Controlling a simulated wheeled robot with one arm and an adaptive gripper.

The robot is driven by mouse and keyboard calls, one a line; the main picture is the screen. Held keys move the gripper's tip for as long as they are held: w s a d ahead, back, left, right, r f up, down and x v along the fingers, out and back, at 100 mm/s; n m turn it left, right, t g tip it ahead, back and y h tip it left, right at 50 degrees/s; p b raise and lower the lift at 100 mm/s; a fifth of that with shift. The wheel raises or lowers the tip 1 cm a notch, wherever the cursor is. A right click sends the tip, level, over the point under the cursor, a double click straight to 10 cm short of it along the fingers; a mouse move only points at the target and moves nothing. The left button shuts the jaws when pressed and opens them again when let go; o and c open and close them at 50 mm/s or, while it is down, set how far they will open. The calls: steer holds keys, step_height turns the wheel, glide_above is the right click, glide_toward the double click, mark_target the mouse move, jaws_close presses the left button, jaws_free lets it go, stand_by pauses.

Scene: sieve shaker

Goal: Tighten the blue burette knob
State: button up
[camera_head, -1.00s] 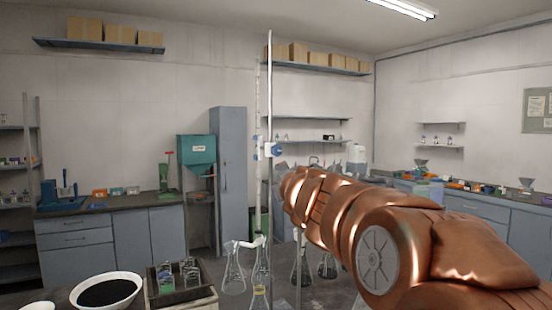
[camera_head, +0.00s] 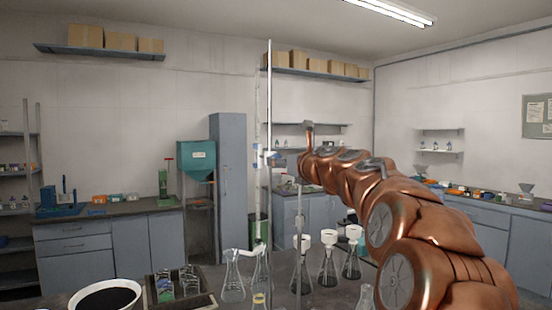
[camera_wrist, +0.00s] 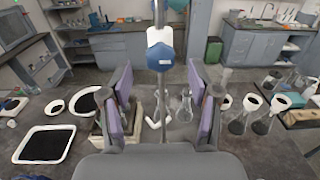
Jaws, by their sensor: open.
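The blue burette knob (camera_wrist: 160,58) shows in the wrist view on a white clamp (camera_wrist: 160,36) on the upright stand rod. It lies centred between my gripper's fingers and a little beyond their tips. My gripper (camera_wrist: 160,84) is open, with a purple pad on each side, and nothing is held. In the head view the knob (camera_head: 278,160) is small, beside the tall thin rod (camera_head: 269,100). The end of my arm is just right of it there, and the fingers are hard to make out.
Below stand several flasks, some with white funnels (camera_head: 329,238). A crate (camera_head: 207,302) of glassware and a white-rimmed bowl of dark material (camera_head: 105,299) are at front left. The space around the knob looks clear.

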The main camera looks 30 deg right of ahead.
steer(key=shift+w+d+p, duration=0.15)
steer(key=shift+w+p, duration=0.15)
steer(key=shift+w, duration=0.75)
steer(key=shift+w+d+p, duration=0.1)
steer(key=shift+w+p, duration=0.15)
steer(key=shift+w, duration=0.8)
jaws_close()
